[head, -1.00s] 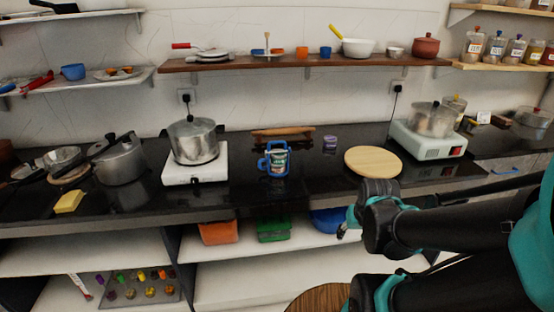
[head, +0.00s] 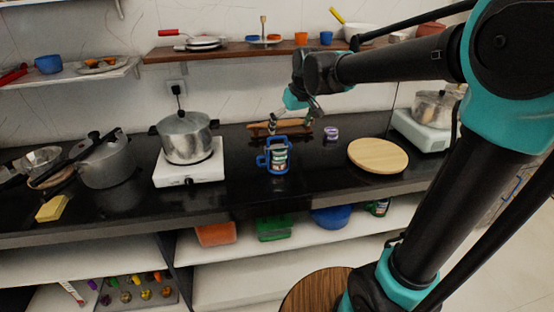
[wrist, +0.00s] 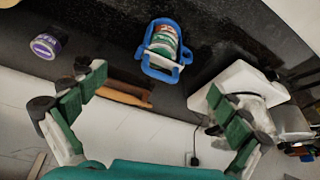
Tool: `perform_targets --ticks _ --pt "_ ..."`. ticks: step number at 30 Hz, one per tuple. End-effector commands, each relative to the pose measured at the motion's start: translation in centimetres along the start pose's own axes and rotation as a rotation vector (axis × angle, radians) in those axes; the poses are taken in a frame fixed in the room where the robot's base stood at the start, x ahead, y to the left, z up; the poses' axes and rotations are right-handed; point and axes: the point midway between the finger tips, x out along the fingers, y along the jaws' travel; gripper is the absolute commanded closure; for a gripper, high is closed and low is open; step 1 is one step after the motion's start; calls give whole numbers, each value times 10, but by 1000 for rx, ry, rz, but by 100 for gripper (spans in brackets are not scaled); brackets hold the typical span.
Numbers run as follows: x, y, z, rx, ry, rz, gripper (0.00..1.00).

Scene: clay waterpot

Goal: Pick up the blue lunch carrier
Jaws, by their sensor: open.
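The blue lunch carrier (head: 266,160) stands upright on the black counter, with a blue frame around a stack of metal, green and red containers. In the wrist view the carrier (wrist: 178,65) is at the upper middle, ahead of and between my fingers. My gripper (head: 292,124) is above the counter near the carrier, toward the wall side. In the wrist view my gripper (wrist: 155,105) is open and empty, its green-padded fingers wide apart. It does not appear to touch the carrier.
A pot (head: 186,138) on a white stove (head: 190,168) stands left of the carrier. A rolling pin (head: 262,130) lies behind it, with a purple-labelled roll (head: 331,134) to the right. A round wooden board (head: 378,156) lies further right. A wooden shelf (head: 240,52) hangs above.

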Motion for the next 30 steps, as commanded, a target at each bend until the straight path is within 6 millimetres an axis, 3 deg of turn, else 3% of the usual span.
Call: perform_targets --ticks 18,30 --pt "104 -1 -2 -1 0 -1 0" --pt "134 -4 -2 -2 0 -1 0"
